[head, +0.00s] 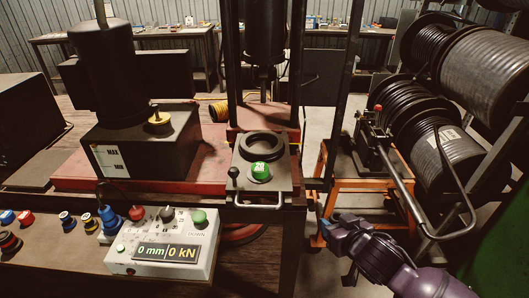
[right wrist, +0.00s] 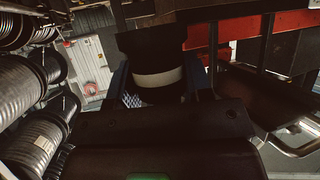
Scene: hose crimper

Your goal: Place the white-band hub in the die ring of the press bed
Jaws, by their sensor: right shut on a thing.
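The white-band hub, a dark cylinder with a white band (right wrist: 158,78), shows in the right wrist view between the blue fingers of my right gripper (right wrist: 160,90), which is shut on it. In the head view my right gripper (head: 328,226) is right of and below the press bed (head: 284,182), apart from it. The hub cannot be made out there. The die ring (head: 283,146) is a dark round ring on the press bed, with its opening visible and nothing seen in it. My left gripper is not in view.
A bar handle (head: 258,206) and green-topped knob (head: 260,171) are at the bed's front. The press ram (head: 264,75) hangs above, between dark posts. A control box (head: 165,243) and several small coloured pieces lie left. An orange stand (head: 345,180) and hose reels (head: 440,100) stand right.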

